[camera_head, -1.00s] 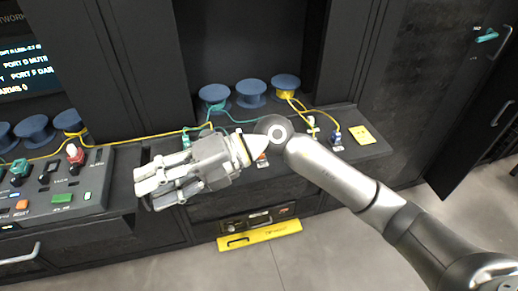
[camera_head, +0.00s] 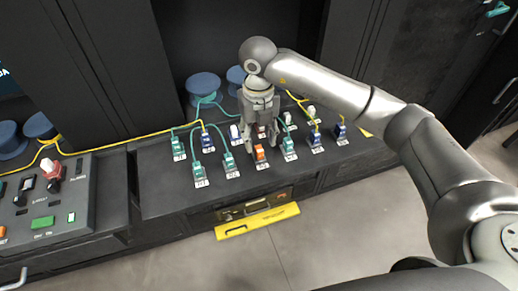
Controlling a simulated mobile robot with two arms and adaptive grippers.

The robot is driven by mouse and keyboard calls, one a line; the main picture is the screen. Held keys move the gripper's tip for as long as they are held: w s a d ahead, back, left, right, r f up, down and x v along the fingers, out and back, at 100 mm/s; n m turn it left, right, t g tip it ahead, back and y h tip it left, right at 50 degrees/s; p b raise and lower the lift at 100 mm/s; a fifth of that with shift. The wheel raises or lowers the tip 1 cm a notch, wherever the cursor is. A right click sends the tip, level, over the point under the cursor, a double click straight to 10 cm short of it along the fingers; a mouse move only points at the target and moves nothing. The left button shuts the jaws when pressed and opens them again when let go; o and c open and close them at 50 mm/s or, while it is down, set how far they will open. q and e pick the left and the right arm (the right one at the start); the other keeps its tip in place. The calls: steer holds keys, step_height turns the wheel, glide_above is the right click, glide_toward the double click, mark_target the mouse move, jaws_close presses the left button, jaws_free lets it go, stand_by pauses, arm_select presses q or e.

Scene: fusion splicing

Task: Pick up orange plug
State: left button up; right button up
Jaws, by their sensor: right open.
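An orange plug (camera_head: 260,153) stands in a labelled socket on the dark shelf, near its front edge. My right gripper (camera_head: 261,146) points down over the plugs, with its fingers spread around the orange plug's place. I cannot tell whether the fingers touch it. A red-brown plug (camera_head: 260,131) behind it is partly hidden by the gripper. My left gripper is not in view.
Teal plugs (camera_head: 229,164) and blue plugs (camera_head: 315,138) with cables stand close on both sides. Blue spools (camera_head: 203,88) stand behind. A control panel (camera_head: 45,205) is at left. A yellow level-like bar (camera_head: 257,221) is below the shelf front.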

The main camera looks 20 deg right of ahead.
mark_target(259, 149)
steer(key=shift+f, duration=0.45)
steer(key=shift+w+f, duration=0.2)
steer(key=shift+f, duration=0.05)
steer(key=f+p, duration=0.2)
steer(key=f, duration=0.2)
steer(key=shift+d+f, duration=0.2)
steer(key=shift+f, duration=0.3)
steer(key=shift+c, duration=0.8)
steer(key=c, duration=0.5)
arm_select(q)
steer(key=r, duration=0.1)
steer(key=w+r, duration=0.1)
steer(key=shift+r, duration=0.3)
arm_select(e)
steer(key=shift+c, duration=1.4)
